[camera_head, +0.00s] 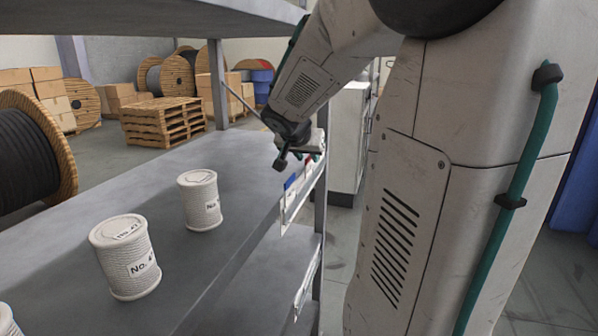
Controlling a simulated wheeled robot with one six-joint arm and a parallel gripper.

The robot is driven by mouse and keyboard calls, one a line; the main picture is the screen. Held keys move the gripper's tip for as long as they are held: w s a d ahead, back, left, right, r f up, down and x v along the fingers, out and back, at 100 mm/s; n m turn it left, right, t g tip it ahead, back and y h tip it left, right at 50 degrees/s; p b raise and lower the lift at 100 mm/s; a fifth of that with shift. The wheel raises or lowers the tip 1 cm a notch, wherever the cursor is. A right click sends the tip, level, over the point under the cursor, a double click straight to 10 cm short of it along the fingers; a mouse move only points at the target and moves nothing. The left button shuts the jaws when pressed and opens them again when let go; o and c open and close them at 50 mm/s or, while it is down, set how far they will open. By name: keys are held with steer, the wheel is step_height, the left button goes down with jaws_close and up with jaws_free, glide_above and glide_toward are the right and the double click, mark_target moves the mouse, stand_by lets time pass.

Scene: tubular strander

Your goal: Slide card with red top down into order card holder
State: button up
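My gripper (282,161) is at the far end of the upper shelf board, just above its right edge. It is small and seen partly from behind, so I cannot tell whether its fingers are open or shut. A card with a red top (311,158) shows as a small patch just right of the gripper; most of it is hidden or too small to make out. A white card holder (288,214) runs along the shelf's right edge, below the gripper. A card with a blue top (290,182) stands at this holder. I cannot tell whether the red-topped card touches the gripper or the holder.
Two white spools (125,257) (200,200) labelled "No." stand on the grey shelf (90,200), with part of another at lower left. A shelf post (320,215) stands beside the holder. A lower shelf has another white strip (306,285). Pallets and cable drums stand behind.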

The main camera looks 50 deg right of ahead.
steer(key=shift+w+d+f, duration=0.15)
steer(key=shift+d+f, duration=0.2)
steer(key=shift+f, duration=0.05)
jaws_close()
steer(key=s+d+r, duration=0.5)
steer(key=s+r, duration=0.7)
steer(key=s, duration=0.1)
steer(key=shift+d+r, duration=0.2)
steer(key=shift+r, duration=0.05)
stand_by(0.4)
